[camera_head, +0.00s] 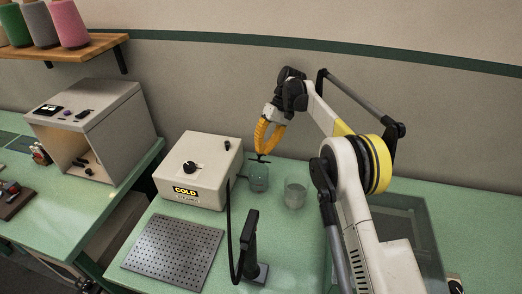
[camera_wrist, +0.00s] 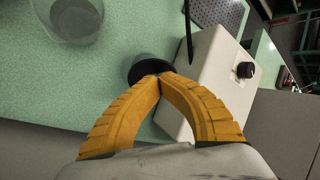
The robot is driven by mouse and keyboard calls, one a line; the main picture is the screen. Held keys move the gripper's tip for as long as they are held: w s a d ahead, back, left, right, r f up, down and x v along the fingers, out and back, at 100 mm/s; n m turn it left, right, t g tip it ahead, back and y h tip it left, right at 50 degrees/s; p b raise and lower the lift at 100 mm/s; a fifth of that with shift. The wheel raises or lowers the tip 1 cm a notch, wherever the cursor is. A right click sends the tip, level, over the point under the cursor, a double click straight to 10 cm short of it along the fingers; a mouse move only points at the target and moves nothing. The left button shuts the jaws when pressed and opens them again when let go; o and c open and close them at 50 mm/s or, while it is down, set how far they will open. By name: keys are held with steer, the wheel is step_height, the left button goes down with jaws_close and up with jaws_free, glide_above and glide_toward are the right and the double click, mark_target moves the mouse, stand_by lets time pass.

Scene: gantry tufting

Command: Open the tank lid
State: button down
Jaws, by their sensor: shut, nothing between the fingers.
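A small clear greenish tank (camera_head: 259,180) stands on the green bench, just right of the white box marked COLD. A dark round lid (camera_head: 257,160) shows at the top of it. I cannot tell whether the lid rests flat on the rim. My gripper (camera_head: 260,153), with yellow ribbed fingers, points down right above the lid with its fingertips together and nothing between them. In the wrist view the fingertips (camera_wrist: 161,76) meet over the dark lid (camera_wrist: 141,70) and hide part of it. Whether they touch it is unclear.
The COLD box (camera_head: 200,165) stands close left of the tank. An open glass (camera_head: 294,195) stands to the right. A black handheld tool in a stand (camera_head: 249,245) and a perforated plate (camera_head: 172,250) are in front. A grey cabinet (camera_head: 100,125) is on the left bench.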

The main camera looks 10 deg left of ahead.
steer(key=c, duration=1.3)
jaws_free()
steer(key=shift+w+a+f, duration=0.15)
steer(key=shift+a+f, duration=0.15)
steer(key=shift+a, duration=0.1)
steer(key=shift+d+r, duration=0.2)
step_height(320, 180, up, 10)
